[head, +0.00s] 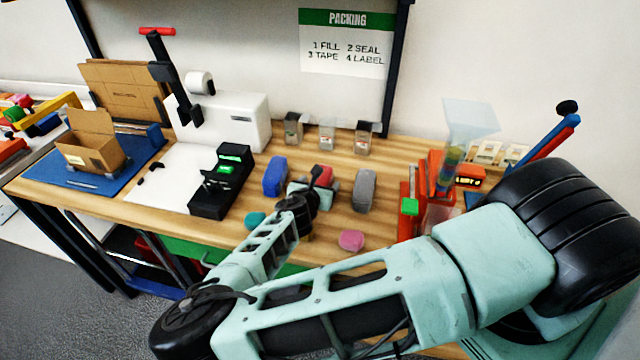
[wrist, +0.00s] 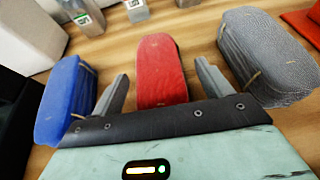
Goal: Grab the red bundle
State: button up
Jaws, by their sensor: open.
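The red bundle (wrist: 161,70) lies on the wooden table, between and just beyond my two open fingers in the wrist view. It also shows in the head view (head: 324,174), partly hidden behind my wrist. My gripper (wrist: 163,82) is open, with one grey finger on each side of the near part of the bundle. A blue bundle (wrist: 66,98) lies left of the left finger. A grey bundle (wrist: 268,55) lies right of the right finger.
A teal bundle (head: 256,221) and a pink bundle (head: 351,240) lie near the table's front edge. Small clear bins (head: 327,134) stand at the back. A black device (head: 220,182) is to the left, and red-orange items (head: 440,175) are to the right.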

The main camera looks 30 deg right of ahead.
jog(key=c, duration=1.1)
jog(key=shift+c, duration=0.2)
